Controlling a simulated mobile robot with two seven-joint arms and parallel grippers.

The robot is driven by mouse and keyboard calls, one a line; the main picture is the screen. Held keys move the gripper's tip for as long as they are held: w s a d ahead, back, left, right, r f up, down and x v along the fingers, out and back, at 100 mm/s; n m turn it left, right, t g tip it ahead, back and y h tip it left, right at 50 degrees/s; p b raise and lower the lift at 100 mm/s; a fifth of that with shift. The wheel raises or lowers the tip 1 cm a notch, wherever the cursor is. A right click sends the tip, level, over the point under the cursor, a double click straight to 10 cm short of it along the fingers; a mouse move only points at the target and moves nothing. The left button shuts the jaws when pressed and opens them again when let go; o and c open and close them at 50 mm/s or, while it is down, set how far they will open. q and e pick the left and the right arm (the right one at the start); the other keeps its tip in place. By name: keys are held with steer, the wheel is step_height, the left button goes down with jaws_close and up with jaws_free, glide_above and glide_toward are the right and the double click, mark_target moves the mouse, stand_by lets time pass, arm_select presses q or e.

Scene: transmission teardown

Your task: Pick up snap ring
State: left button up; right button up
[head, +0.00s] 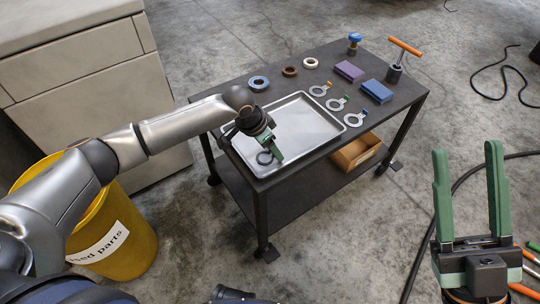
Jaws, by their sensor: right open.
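A small dark ring, which looks like the snap ring (264,158), shows at the near left part of the silver tray (345,127) on the dark cart. My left gripper (277,155) points down over the tray, with its green finger right beside the ring. I cannot tell whether the finger touches the ring, or whether the jaws are open or shut, because the wrist hides most of them. My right gripper (467,150) is at the lower right, off the cart, with its two green fingers pointing up, apart and empty.
A yellow bin (125,235) stands at left.

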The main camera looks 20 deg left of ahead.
arm_select(q)
steer(key=shift+c, duration=0.2)
jaws_close()
stand_by(0.3)
stand_by(0.8)
